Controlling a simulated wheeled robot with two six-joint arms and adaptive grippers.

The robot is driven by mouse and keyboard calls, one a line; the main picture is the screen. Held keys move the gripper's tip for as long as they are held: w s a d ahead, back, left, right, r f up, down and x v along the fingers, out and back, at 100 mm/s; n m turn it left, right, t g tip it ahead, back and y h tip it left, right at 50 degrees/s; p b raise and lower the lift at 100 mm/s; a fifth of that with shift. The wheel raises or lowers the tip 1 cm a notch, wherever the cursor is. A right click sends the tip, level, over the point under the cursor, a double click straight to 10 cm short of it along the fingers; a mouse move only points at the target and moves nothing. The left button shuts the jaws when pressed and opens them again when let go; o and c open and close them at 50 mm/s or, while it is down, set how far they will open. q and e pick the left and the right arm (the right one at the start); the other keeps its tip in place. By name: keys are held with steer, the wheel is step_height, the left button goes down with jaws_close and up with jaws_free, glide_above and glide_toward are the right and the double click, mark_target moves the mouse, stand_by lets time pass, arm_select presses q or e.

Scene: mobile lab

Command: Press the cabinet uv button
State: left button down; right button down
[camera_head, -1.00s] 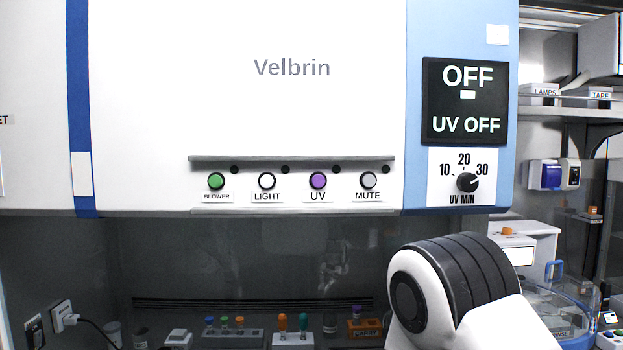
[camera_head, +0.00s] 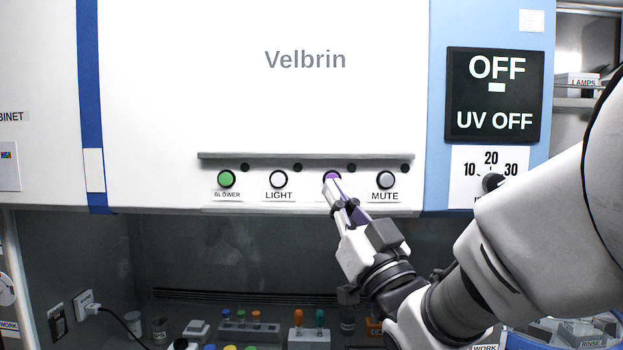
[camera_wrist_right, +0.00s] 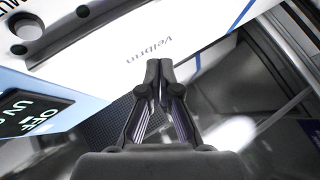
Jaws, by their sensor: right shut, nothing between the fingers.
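The purple UV button (camera_head: 331,177) is third from the left in the row on the white cabinet front. My right gripper (camera_head: 333,184) reaches up from the lower right, its fingertips at the button and covering its lower part and its label. I cannot tell whether they touch it. In the right wrist view the gripper's fingers (camera_wrist_right: 158,65) are together with nothing between them, and the button is hidden. The black display (camera_head: 494,95) reads OFF and UV OFF. My left gripper is not in view.
The green blower button (camera_head: 226,179) and white light button (camera_head: 278,179) are to the left, the grey mute button (camera_head: 385,180) close on the right. A grey ledge (camera_head: 305,156) runs above them. The timer dial (camera_head: 492,183) is partly behind my arm. Racks stand inside the cabinet below.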

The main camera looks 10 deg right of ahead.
steer(key=w+d+p, duration=0.2)
steer(key=w, duration=0.7)
steer(key=shift+d+f, duration=0.15)
steer(key=shift+d, duration=0.2)
steer(key=shift+w, duration=0.1)
stand_by(1.2)
steer(key=shift+w+d, duration=0.15)
steer(key=shift+w, duration=0.1)
